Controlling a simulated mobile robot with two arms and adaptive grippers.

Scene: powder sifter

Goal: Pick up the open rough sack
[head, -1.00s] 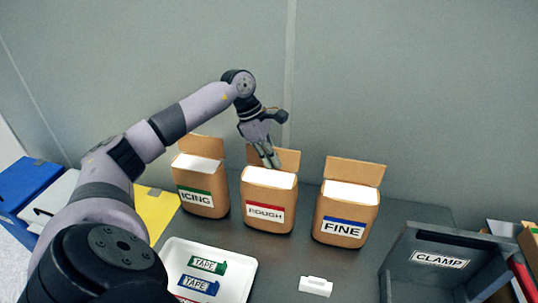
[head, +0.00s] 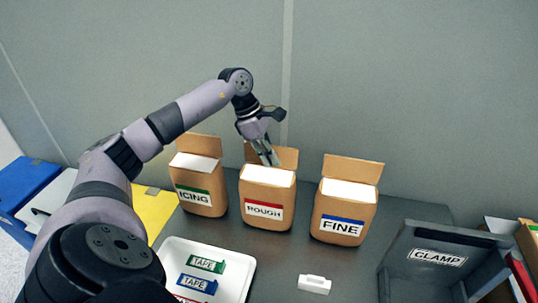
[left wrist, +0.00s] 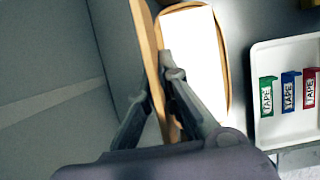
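The open rough sack (head: 265,213) stands upright on the grey table, a brown box-like sack with a red-edged ROUGH label, a white top and a raised rear flap (head: 288,157). My left gripper (head: 271,160) reaches down to it from above and behind. In the left wrist view, the fingers (left wrist: 157,80) converge on the flap (left wrist: 146,45), one on each side of it. The left fingertip is partly hidden behind the flap. The gripper looks shut on the flap. The sack still rests on the table. My right gripper is not in view.
The icing sack (head: 198,196) stands left of it, the fine sack (head: 343,227) right. A white tray (head: 240,270) with tape pieces lies in front, beside a small white piece (head: 314,284). A grey CLAMP box (head: 437,257) is at the right. A wall rises behind.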

